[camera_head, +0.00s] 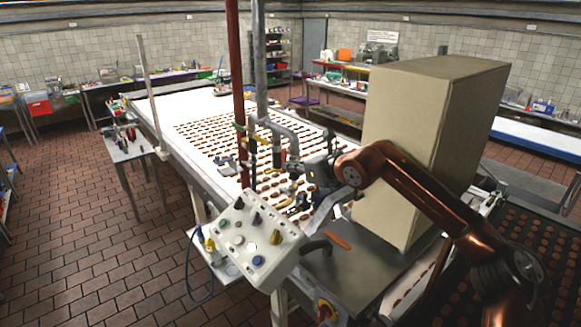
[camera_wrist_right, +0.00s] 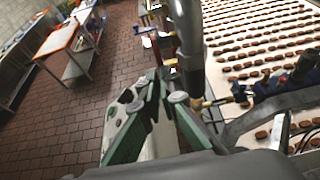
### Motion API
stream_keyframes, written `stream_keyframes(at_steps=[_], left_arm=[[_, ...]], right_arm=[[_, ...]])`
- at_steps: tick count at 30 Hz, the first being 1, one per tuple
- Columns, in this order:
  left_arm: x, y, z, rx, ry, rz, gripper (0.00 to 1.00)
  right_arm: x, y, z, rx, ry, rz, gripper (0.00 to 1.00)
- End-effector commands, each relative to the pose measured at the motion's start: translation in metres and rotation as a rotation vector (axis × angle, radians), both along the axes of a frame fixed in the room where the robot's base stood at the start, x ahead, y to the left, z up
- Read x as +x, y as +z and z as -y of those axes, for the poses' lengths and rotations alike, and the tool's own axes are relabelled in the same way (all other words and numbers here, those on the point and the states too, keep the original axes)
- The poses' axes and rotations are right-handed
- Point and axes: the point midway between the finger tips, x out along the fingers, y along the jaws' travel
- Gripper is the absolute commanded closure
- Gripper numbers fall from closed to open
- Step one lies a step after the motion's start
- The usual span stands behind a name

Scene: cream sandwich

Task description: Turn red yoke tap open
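My right arm (camera_head: 430,200) comes in from the right with its wrist over the pipework at the near end of the conveyor. In the right wrist view the green fingers of my right gripper (camera_wrist_right: 157,76) lean together, tips close, with nothing seen held between them. A tall red pipe (camera_head: 237,80) stands beside a grey pipe (camera_head: 260,60). A small dark red part (camera_head: 283,157) sits on the pipework left of my wrist; I cannot tell surely whether it is the red yoke tap. The grey pipe also shows in the wrist view (camera_wrist_right: 188,40), just beyond the fingertips. My left gripper is out of view.
A white control panel (camera_head: 232,247) with several knobs stands in front of the pipes. A large beige box (camera_head: 405,150) stands right of them. The conveyor (camera_head: 180,108) carries rows of brown biscuits. A small side table (camera_head: 124,150) stands left; the tiled floor there is clear.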

Motion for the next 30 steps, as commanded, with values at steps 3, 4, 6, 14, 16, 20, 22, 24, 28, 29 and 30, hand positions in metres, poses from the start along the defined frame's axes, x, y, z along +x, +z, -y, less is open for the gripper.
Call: stream_keyframes(at_steps=[3, 4, 6, 14, 16, 20, 22, 24, 28, 29, 30], left_arm=[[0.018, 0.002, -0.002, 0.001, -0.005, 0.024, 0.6], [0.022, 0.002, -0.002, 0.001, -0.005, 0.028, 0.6], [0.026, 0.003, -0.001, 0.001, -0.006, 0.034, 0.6], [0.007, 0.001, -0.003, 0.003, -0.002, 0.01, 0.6], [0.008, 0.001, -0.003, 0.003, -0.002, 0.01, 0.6], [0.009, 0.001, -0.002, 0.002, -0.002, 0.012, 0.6], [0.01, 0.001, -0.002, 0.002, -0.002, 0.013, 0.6], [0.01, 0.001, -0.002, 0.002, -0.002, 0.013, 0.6], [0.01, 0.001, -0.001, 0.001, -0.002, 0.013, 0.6], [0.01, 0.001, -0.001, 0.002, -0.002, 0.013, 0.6], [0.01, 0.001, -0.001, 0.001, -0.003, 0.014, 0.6]], right_arm=[[0.0, -0.001, 0.001, 0.0, -0.001, -0.001, 0.88], [0.0, -0.001, 0.001, 0.0, -0.001, -0.001, 0.88], [0.0, -0.001, 0.001, 0.0, -0.001, -0.001, 0.88], [-0.001, 0.0, 0.001, -0.001, 0.0, -0.001, 0.88], [-0.004, 0.002, 0.004, 0.0, -0.001, 0.0, 0.88], [-0.017, 0.01, 0.014, 0.0, -0.001, 0.002, 0.88], [-0.028, 0.014, 0.023, 0.0, -0.002, 0.001, 0.88], [-0.039, 0.02, 0.031, 0.0, -0.001, 0.001, 0.88], [-0.059, 0.03, 0.046, 0.0, -0.002, -0.001, 0.88], [-0.063, 0.032, 0.049, 0.0, -0.002, 0.0, 0.88], [-0.068, 0.034, 0.053, 0.0, -0.002, -0.001, 0.88]])
